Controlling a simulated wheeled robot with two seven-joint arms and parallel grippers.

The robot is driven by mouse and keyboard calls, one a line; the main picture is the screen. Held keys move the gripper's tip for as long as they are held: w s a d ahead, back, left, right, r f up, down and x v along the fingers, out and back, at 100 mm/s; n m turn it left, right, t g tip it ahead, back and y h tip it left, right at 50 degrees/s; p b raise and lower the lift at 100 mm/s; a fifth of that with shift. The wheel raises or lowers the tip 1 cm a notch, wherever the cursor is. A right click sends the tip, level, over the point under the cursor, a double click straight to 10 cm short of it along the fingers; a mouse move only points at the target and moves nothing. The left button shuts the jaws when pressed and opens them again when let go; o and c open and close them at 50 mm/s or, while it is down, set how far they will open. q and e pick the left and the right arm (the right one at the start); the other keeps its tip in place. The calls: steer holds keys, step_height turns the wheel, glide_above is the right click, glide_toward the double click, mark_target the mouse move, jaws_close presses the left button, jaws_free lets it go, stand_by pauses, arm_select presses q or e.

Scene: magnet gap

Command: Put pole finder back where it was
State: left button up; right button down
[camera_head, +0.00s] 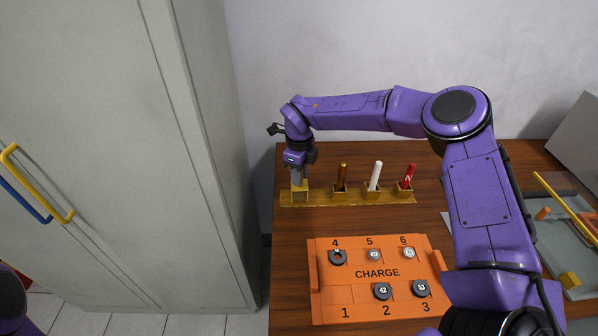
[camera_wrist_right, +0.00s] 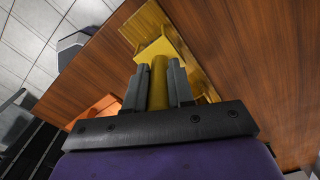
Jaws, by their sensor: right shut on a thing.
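My right gripper (camera_head: 299,183) is at the leftmost socket (camera_head: 300,193) of the yellow tool rack (camera_head: 325,200), pointing down. It is shut on a yellow rod; in the right wrist view the rod (camera_wrist_right: 158,82) stands between the two grey fingers. The rod's lower end meets the yellow socket there; I cannot tell how deep it sits. No label shows which rod is the pole finder. My left gripper is out of view.
An orange CHARGE board (camera_head: 330,300) with numbered places and several round pieces lies in front of the rack. A tall grey cabinet (camera_head: 100,150) stands left of the wooden table.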

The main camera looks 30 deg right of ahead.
steer(key=shift+f, duration=0.1)
steer(key=c, duration=1)
jaws_free()
steer(key=shift+r, duration=0.25)
step_height(320, 180, up, 12)
steer(key=shift+b, duration=0.8)
